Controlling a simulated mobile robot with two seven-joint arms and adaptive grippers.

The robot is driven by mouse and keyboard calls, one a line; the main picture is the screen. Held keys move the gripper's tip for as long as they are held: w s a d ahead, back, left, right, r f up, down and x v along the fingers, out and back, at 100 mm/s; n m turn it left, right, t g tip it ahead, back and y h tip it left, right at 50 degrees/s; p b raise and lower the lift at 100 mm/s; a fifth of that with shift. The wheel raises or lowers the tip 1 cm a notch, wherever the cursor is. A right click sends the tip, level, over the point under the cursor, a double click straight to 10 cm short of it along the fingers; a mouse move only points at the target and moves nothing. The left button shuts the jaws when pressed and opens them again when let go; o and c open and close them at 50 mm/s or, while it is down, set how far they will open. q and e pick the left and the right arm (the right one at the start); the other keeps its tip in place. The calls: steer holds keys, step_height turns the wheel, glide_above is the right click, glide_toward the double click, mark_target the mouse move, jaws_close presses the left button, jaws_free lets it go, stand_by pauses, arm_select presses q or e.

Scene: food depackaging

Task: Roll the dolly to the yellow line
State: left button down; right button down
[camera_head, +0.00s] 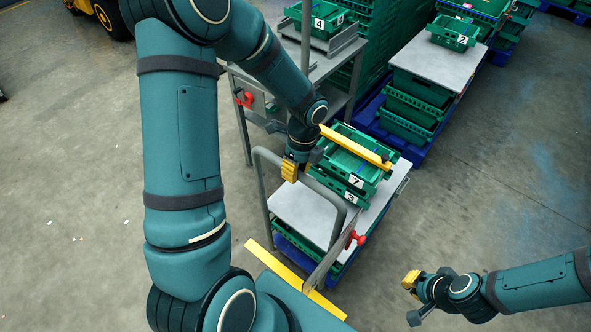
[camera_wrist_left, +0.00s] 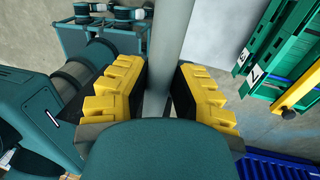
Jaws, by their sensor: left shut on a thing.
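The dolly (camera_head: 287,206) has a pale grey top, a blue base and a bent grey tube handle. Green crates marked 7 and 3 (camera_head: 345,180) are stacked on it. My left gripper (camera_head: 290,168) is shut on the handle; the left wrist view shows the grey tube (camera_wrist_left: 171,45) between its yellow pads. A yellow strip (camera_head: 285,272) runs diagonally near my base, partly hidden. Another yellow bar (camera_head: 355,147) crosses over the crates. I cannot tell whether either is the floor line. My right gripper (camera_head: 413,298) is over bare floor, apart from the dolly; its jaw opening is unclear.
A grey cart (camera_head: 322,66) with a crate marked 4 (camera_head: 320,22) stands just behind the dolly. Another loaded dolly (camera_head: 440,60), with a crate marked 2, is at back right. Bare floor (camera_head: 500,180) lies at right, and more at left.

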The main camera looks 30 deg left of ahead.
arm_select(q)
steer(key=shift+w+f, duration=0.1)
steer(key=shift+w, duration=0.1)
steer(key=c, duration=0.8)
jaws_free()
steer(key=shift+w, duration=0.1)
steer(key=r, duration=0.4)
steer(key=w+r, duration=0.1)
steer(key=r, duration=0.3)
steer(key=w+r, duration=0.1)
steer(key=r, duration=0.2)
steer(key=shift+w+d+r, duration=0.1)
steer(key=shift+d+r, duration=0.05)
steer(key=shift+r, duration=0.25)
